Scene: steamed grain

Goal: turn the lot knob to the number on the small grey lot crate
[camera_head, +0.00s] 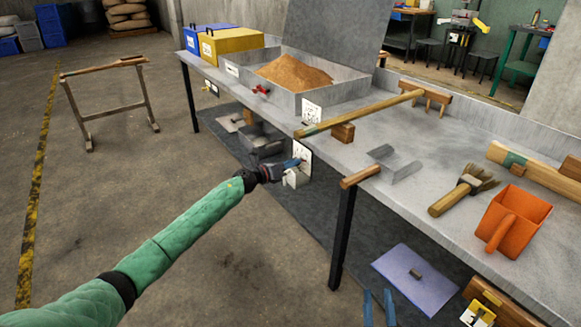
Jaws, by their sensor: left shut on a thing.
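My left gripper (277,170) reaches in from the lower left to the front edge of the long grey table. A small pale grey block (296,179) shows just below the knob. Grey boxes (266,143) stand under the table behind my gripper. I cannot tell which is the lot crate, nor read a number on it. My right gripper is not in view.
The grey table (375,130) carries a tray (338,90) of brown grain (292,73), a long wooden rake (370,110), a brush (463,192) and an orange scoop (516,217). Another white dial plate (311,112) is above. A trestle (108,95) stands left; the floor between is clear.

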